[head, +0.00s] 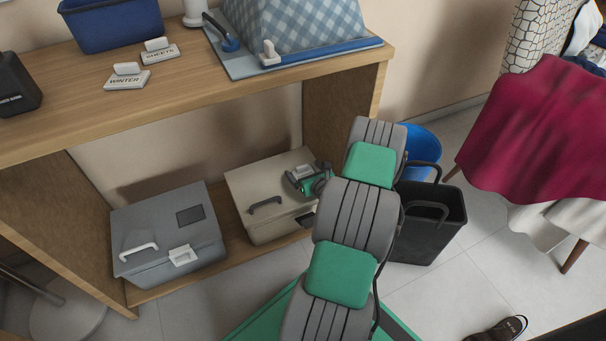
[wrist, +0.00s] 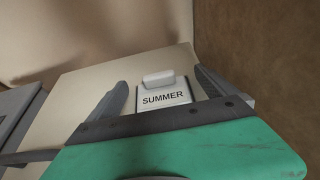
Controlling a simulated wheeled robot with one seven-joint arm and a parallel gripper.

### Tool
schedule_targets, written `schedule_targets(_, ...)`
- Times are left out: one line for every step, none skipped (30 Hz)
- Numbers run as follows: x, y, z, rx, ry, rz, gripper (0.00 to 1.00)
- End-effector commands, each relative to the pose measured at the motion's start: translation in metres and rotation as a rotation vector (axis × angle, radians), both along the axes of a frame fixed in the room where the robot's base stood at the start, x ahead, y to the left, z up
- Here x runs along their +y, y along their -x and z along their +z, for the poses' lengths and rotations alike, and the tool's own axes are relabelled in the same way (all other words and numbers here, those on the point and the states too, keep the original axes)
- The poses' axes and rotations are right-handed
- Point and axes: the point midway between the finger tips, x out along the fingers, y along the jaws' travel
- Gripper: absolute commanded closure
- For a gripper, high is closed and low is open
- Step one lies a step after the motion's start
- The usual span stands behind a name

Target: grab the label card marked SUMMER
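The SUMMER label card (wrist: 163,98) is white with a raised grip block along its back. It lies on the lid of the beige box (wrist: 85,88), and its lettering faces the wrist camera. My gripper (wrist: 165,85) is open, with one finger on each side of the card and a gap to both. In the head view my gripper (head: 308,172) is above the right part of the beige box (head: 262,190) on the lower shelf. The card's lettering cannot be read there.
A grey box (head: 165,235) stands left of the beige one. The WINTER card (head: 127,80) and SHEETS card (head: 160,53) lie on the upper shelf. The shelf's right side panel (head: 335,110) stands close to my gripper. A black bin (head: 430,225) stands right of my arm.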

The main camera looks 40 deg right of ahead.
Motion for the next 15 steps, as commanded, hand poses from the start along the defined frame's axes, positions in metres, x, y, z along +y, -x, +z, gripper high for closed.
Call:
schedule_targets(0.0004,-0.0001,0.0001,0.0,0.0,0.001,0.09)
schedule_targets(0.0006,-0.0001,0.0001,0.0,0.0,0.001,0.11)
schedule_targets(0.0007,-0.0001,0.0001,0.0,0.001,0.001,0.14)
schedule_targets(0.0008,-0.0003,0.0001,0.0,0.001,0.001,0.17)
schedule_targets(0.0009,-0.0002,0.0,0.0,0.0,0.002,0.19)
schedule_targets(0.0009,-0.0003,0.0001,0.0,0.0,0.002,0.22)
schedule_targets(0.001,-0.0003,0.0,0.0,0.0,0.002,0.25)
schedule_targets(0.001,-0.0002,0.0,0.0,0.0,0.002,0.27)
schedule_targets(0.001,-0.0003,0.0,0.0,0.0,0.002,0.31)
schedule_targets(0.0011,-0.0003,0.0,0.0,0.0,0.002,0.33)
schedule_targets(0.0011,-0.0003,0.0,0.0,0.0,0.002,0.36)
schedule_targets(0.0011,-0.0002,0.0,0.001,0.0,0.002,0.39)
schedule_targets(0.001,-0.0002,0.0,0.0,0.0,0.002,0.41)
schedule_targets(0.0011,-0.0002,0.0,0.001,0.0,0.002,0.44)
schedule_targets(0.0011,-0.0002,0.0,0.001,0.0,0.002,0.47)
